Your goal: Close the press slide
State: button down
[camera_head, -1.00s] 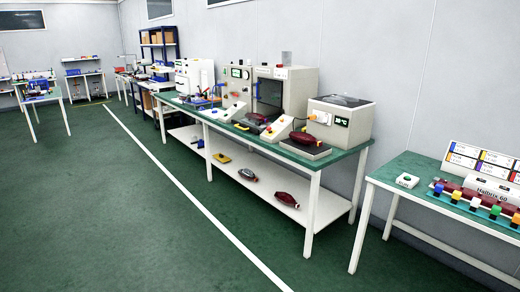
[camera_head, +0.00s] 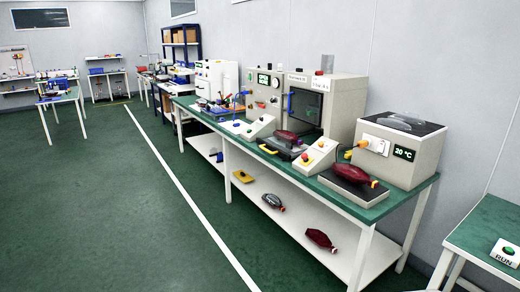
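The press appears to be the grey-beige machine (camera_head: 331,95) with a dark open chamber, in the middle of the long bench in the head view. A dark slide (camera_head: 290,150) sticks out of its front over the green bench top, with a yellow handle (camera_head: 268,149) at the bench's front edge. A dark red tail lamp (camera_head: 286,137) lies on the slide. The slide looks pulled out; its inner end is hard to make out. My gripper is not in view.
The long bench (camera_head: 328,187) has control boxes (camera_head: 315,156) beside the slide and a 20 °C unit (camera_head: 399,148) at right, with another lamp (camera_head: 352,173) before it. Lamps lie on the lower shelf (camera_head: 290,230). A second table (camera_head: 490,232) stands lower right.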

aim_at(274, 148)
jog(key=i, duration=1.65)
jog(key=i+u, duration=0.15)
jog(key=i, duration=0.4)
jog(key=i+l+u, duration=0.1)
jog(key=i, duration=0.5)
jog(key=i+l+u, duration=0.15)
jog(key=i, duration=0.4)
jog(key=l, duration=0.1)
